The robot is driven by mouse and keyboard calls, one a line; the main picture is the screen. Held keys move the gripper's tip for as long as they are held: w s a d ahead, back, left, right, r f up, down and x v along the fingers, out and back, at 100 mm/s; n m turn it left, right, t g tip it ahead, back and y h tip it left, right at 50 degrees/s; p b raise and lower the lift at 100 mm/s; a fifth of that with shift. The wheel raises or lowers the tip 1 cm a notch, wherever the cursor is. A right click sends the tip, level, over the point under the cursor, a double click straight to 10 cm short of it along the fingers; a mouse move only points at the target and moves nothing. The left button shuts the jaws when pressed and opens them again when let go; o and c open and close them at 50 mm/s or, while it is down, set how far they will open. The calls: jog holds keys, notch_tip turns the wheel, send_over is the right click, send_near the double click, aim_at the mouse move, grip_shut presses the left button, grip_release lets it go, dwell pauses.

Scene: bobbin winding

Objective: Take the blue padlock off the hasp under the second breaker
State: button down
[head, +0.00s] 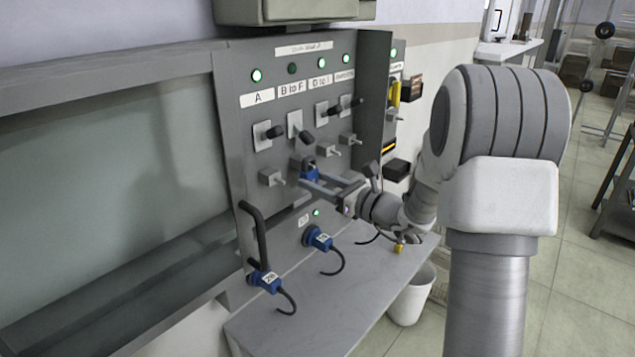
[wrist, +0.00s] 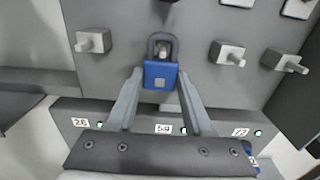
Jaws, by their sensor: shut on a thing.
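The blue padlock (wrist: 160,76) hangs upright on the panel in the wrist view, its dark shackle around the small hasp peg (wrist: 161,55). In the head view, the padlock (head: 310,174) is partly hidden by my fingers, under the second breaker (head: 297,124) labelled B to F. My gripper (wrist: 160,82) is shut on the padlock body, one finger on each side. In the head view, my gripper (head: 309,183) reaches in from the right. I cannot tell whether the shackle is open.
Bare hasps (head: 271,178) and (head: 328,150) stick out on either side. A black handle (head: 256,235) and blue plugs (head: 319,238) sit lower on the panel. A grey shelf (head: 300,310) juts out below. A white bin (head: 411,300) stands beneath the shelf.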

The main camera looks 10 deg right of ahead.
jog(key=shift+d+r, duration=0.1)
jog(key=shift+b+v, duration=0.3)
jog(key=shift+v, duration=2.6)
